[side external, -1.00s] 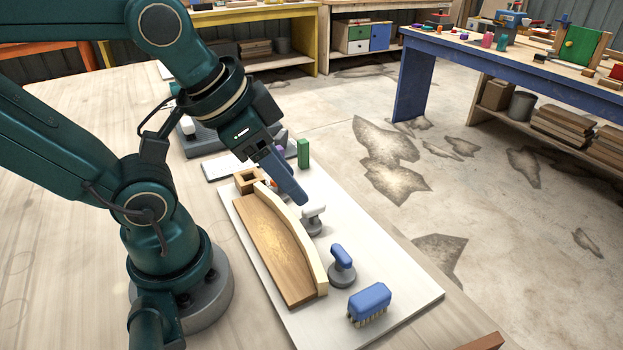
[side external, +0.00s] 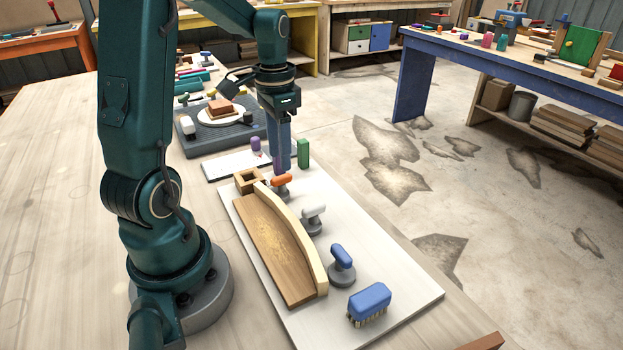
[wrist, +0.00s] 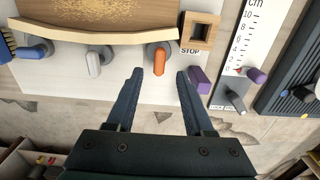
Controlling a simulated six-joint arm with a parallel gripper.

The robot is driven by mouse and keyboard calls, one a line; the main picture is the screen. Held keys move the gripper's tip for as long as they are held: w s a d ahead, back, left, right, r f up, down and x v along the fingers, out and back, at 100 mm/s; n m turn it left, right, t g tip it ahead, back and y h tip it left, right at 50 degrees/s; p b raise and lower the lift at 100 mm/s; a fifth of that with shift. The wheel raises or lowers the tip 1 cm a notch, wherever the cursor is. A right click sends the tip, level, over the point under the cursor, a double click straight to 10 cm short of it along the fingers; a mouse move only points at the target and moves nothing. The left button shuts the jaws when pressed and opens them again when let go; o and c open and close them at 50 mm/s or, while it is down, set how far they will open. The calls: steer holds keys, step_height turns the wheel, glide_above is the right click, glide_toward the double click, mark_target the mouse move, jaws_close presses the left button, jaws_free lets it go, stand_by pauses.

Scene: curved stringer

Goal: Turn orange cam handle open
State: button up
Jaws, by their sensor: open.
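The orange cam handle (side external: 281,180) sits on a round grey base on the white board (side external: 415,295), beside the far end of the curved wooden stringer (side external: 296,230). In the wrist view the orange handle (wrist: 159,61) lies just beyond my fingertips, lengthwise away from me, with its base close to the stringer's edge. My gripper (wrist: 159,74) is open and empty, its two dark blue fingers on either side of the handle's line. In the side view my gripper (side external: 283,168) points down right behind the orange handle; its fingertips are partly hidden there.
A white cam handle (side external: 314,213) and a blue one (side external: 342,257) stand along the stringer, with a blue brush (side external: 369,303) at the near end. A square wooden stop block (side external: 247,180), a purple peg (side external: 255,144) and a green block (side external: 303,153) are close to my gripper.

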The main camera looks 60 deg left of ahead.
mark_target(281, 176)
steer(key=shift+f, duration=2.3)
jaws_close()
